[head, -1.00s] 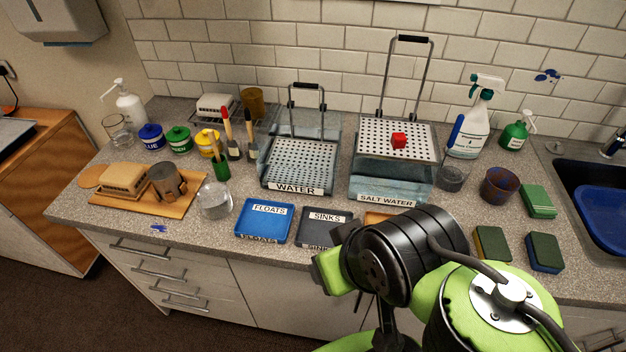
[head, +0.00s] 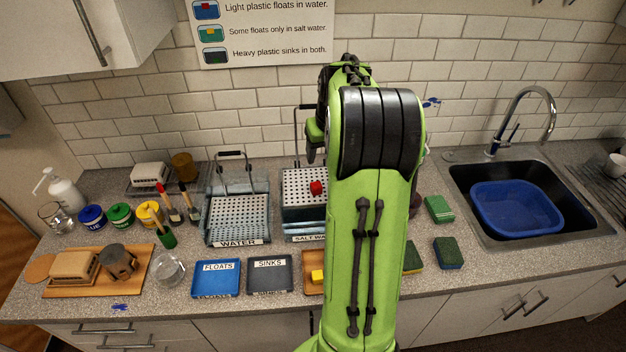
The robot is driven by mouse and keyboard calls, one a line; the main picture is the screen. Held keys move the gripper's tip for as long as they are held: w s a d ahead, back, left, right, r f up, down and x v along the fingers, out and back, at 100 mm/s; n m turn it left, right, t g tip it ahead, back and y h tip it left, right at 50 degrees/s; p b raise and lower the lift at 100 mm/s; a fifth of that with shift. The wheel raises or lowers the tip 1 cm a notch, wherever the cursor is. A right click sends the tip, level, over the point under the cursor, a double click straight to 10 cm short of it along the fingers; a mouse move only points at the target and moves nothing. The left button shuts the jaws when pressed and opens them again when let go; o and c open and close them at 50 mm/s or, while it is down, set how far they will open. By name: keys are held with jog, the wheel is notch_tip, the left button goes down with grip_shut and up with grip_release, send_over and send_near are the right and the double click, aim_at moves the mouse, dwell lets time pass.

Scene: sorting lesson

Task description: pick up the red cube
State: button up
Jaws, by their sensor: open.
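The red cube (head: 316,187) rests on the white perforated rack raised at the top of the salt water tank (head: 306,218). The cube shows just left of my arm. My arm stands upright in front of the tank and hides its right part. My gripper cannot be made out; the arm's upper links cover the area beyond them.
The water tank (head: 237,222) stands left of the salt water tank. In front lie the blue FLOATS tray (head: 217,290), the dark SINKS tray (head: 270,289) and an orange tray with a yellow block (head: 318,276). A sink with a blue basin (head: 516,220) is at right.

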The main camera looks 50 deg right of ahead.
aim_at(316, 185)
jog(key=x, duration=0.5)
jog(key=p+x, duration=0.1)
jog(key=x, duration=0.8)
jog(key=shift+w+a+f+p, duration=0.15)
jog(key=shift+a+f+p, duration=0.15)
jog(key=shift+f, duration=0.1)
jog(key=shift+w+d+f, duration=0.1)
jog(key=shift+d+f, duration=0.1)
jog(key=shift+a, duration=0.1)
jog(key=shift+c, duration=1.3)
grip_shut()
notch_tip(316, 185, up, 10)
jog(key=shift+b, duration=0.45)
